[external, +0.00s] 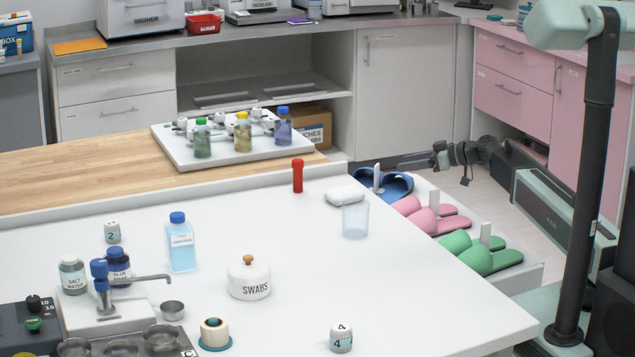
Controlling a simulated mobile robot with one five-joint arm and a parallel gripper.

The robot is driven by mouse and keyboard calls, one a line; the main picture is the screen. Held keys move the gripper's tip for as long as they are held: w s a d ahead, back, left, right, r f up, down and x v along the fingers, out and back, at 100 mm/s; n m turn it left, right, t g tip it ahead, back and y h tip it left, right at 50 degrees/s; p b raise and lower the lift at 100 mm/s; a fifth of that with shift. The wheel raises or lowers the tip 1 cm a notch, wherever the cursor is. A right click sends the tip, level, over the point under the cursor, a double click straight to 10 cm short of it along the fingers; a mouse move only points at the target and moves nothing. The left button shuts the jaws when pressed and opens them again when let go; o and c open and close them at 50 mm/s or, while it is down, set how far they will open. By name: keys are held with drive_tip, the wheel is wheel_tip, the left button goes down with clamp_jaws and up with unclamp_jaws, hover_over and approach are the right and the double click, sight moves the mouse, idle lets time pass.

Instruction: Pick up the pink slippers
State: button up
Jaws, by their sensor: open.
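The pink slippers (427,219) lie as a pair on a white rack just beyond the right edge of the white table. Blue slippers (398,187) lie behind them and green slippers (482,257) in front. My gripper (406,163) reaches in from the right, level and pointing left. It is open and empty, above and behind the pink slippers, near the blue pair and apart from the pink ones. The gap between its fingers is too small to make out.
A clear cup (355,221), a white soap-like block (345,194) and a red tube (297,176) stand on the table nearby. Pink drawers (510,95) stand behind my arm.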

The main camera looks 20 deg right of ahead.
drive_tip(key=shift+c, duration=0.7)
drive_tip(key=n+g+y, duration=0.3)
drive_tip(key=n+g, duration=0.5)
drive_tip(key=g, duration=0.2)
approach(435, 199)
drive_tip(key=a, duration=0.2)
drive_tip(key=b+x, duration=0.1)
drive_tip(key=x, duration=0.3)
drive_tip(key=f+b+x, duration=0.1)
drive_tip(key=x, duration=0.3)
drive_tip(key=shift+w+d+b, duration=0.15)
drive_tip(key=shift+d+b, duration=0.05)
drive_tip(key=shift+b, duration=0.2)
drive_tip(key=shift+a, duration=0.1)
clamp_jaws()
